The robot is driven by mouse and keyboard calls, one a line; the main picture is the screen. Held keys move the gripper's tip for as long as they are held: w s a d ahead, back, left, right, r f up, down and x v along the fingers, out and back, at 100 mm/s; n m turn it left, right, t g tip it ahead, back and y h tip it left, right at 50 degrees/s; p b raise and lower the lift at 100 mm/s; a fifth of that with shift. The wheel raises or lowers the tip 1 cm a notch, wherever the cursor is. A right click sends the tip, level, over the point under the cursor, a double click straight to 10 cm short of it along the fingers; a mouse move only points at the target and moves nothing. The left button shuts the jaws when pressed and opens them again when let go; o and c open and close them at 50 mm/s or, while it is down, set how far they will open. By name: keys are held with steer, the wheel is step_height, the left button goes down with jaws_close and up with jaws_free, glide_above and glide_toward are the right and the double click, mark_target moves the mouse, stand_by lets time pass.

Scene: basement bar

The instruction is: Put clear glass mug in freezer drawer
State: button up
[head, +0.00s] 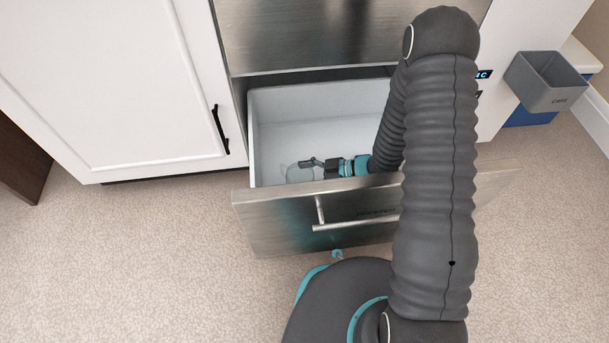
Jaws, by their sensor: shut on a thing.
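The freezer drawer (262,228) is pulled open, with a steel front, a bar handle and a white inner bin. My arm reaches over the drawer front and down into the bin. My gripper (309,163) is inside the bin, near its front left part, and points left. It is shut on the clear glass mug (298,174), which shows only faintly against the white bin. I cannot tell whether the mug touches the bin floor. My arm hides the right part of the drawer.
A white cabinet door (110,85) with a black handle stands to the left. The steel upper front (290,35) is shut above the drawer. A grey bin (545,82) hangs at the right. The bin's back left floor looks clear.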

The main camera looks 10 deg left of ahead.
steer(key=shift+f, duration=0.15)
steer(key=o, duration=1.3)
steer(key=shift+c, duration=0.2)
steer(key=shift+r, duration=0.4)
steer(key=p+v, duration=0.2)
steer(key=v, duration=1)
steer(key=shift+r+p, duration=0.2)
steer(key=shift+p, duration=0.15)
